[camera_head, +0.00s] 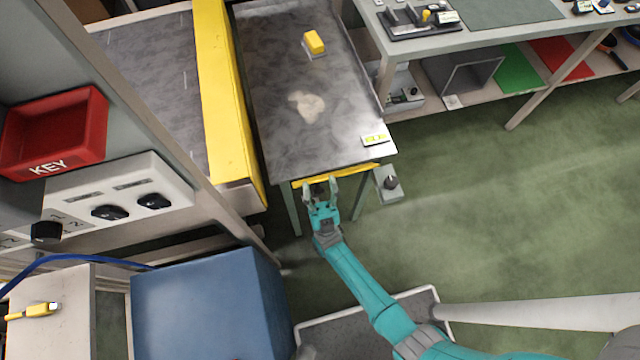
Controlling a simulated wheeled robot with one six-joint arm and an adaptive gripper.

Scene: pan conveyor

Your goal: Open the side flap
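A yellow strip (336,175) runs along the near edge of the grey-topped table; it looks like a flap, but I cannot tell whether it is hinged. A long yellow panel (225,95) stands upright between the table and the grey belt surface on the left.
The grey table top (285,125) carries a yellow block (314,42), a pale patch (307,106) and a small label plate (375,139). A blue box (210,310) stands at lower left. A red KEY bin (52,133) is at left. Green floor (500,220) is open at right.

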